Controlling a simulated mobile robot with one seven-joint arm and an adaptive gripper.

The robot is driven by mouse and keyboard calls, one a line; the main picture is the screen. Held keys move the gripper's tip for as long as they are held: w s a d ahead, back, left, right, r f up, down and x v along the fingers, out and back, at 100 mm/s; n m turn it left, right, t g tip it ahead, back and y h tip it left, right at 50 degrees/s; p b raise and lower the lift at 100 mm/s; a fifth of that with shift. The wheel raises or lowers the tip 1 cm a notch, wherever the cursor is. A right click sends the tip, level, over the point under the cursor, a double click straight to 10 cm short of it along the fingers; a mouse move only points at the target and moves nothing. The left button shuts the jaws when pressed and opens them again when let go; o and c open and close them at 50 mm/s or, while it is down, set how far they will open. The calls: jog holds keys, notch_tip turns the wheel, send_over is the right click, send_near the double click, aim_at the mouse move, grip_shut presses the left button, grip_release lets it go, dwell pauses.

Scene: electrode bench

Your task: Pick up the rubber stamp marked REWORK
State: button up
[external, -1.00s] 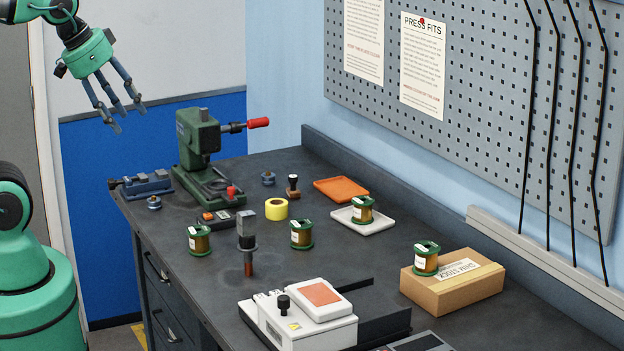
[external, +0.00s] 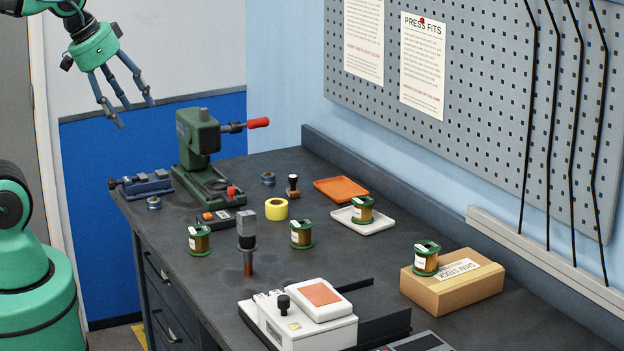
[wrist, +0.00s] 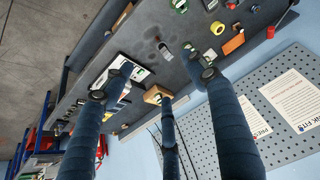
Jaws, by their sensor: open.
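A small stamp (external: 293,187) with a black handle and brown base stands upright on the dark bench, between the yellow tape roll (external: 276,209) and the orange tray (external: 341,189). Its marking is too small to read. My three-fingered gripper (external: 126,112) is open and empty, high at the upper left, in front of the blue and white wall. It is well apart from the stamp. In the wrist view my fingers (wrist: 158,88) are spread, with the bench beyond them. The stamp is too small there to pick out surely.
A green press (external: 197,150) with a red handle stands at the bench's far left, between my gripper and the stamp. Several green-ended spools (external: 302,235), a white tray (external: 380,222), a cardboard box (external: 455,292) and a white device (external: 300,325) stand nearer. The pegboard wall (external: 470,90) rises behind.

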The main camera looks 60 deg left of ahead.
jog(key=w+a+r+p, duration=0.2)
jog(key=w+r, duration=0.2)
jog(key=w, duration=0.4)
jog(key=m+g+p, duration=0.2)
jog(key=g+p, duration=0.3)
jog(key=p, duration=0.5)
send_over(294, 176)
notch_tip(294, 176, down, 31)
jog(key=shift+r, duration=0.15)
jog(key=shift+s+d, duration=0.15)
jog(key=shift+f+p, duration=0.3)
jog(key=shift+f, duration=4)
